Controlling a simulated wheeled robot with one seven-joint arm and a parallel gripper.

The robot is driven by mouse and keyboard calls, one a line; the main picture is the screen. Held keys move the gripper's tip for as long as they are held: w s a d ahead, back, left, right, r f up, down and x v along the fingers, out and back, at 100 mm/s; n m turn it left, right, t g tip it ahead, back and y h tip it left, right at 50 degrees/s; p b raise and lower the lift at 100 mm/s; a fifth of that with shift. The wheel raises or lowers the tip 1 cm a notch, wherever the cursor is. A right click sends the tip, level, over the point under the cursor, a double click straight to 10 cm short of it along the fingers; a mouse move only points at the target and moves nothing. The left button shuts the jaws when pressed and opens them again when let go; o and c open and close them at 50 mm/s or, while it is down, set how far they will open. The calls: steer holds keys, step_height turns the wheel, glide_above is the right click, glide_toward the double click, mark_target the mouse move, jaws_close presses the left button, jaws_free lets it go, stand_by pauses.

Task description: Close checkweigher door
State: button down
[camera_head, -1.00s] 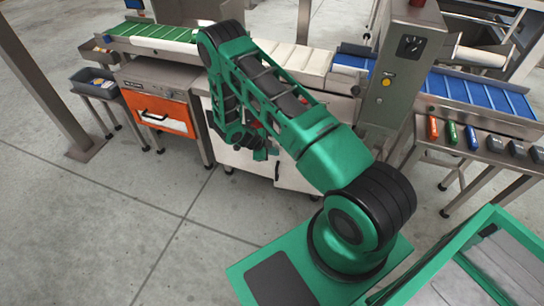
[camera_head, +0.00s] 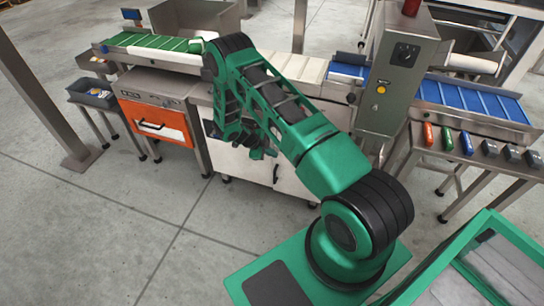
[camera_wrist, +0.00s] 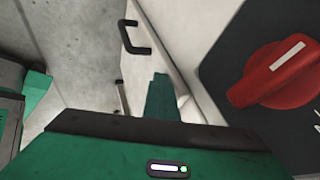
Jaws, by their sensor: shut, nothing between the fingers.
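The checkweigher's white cabinet stands below the conveyor in the head view, with a white door (camera_head: 294,183) carrying a black handle (camera_head: 276,173). In the wrist view a white door panel (camera_wrist: 143,65) with a black handle (camera_wrist: 136,38) is seen steeply from the side. How far it stands open is hard to tell. My gripper (camera_head: 258,153) is in front of the cabinet, left of the handle, partly hidden by my arm. In the wrist view my green gripper (camera_wrist: 163,98) is shut and empty, below the handle in the picture; contact with the door cannot be made out.
A red rotary switch (camera_wrist: 275,75) on a dark plate lies close at the right in the wrist view. An orange-fronted unit (camera_head: 156,120) stands left of the cabinet. A grey control box (camera_head: 400,75) rises at the right. Open floor (camera_head: 120,225) lies in front.

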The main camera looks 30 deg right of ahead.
steer(key=shift+w+d+r, duration=0.15)
steer(key=shift+w+d, duration=0.2)
steer(key=shift+s, duration=0.1)
steer(key=s+a+r, duration=0.2)
steer(key=a+r, duration=0.5)
steer(key=a, duration=0.3)
steer(key=shift+s+r, duration=0.3)
steer(key=shift+s, duration=0.05)
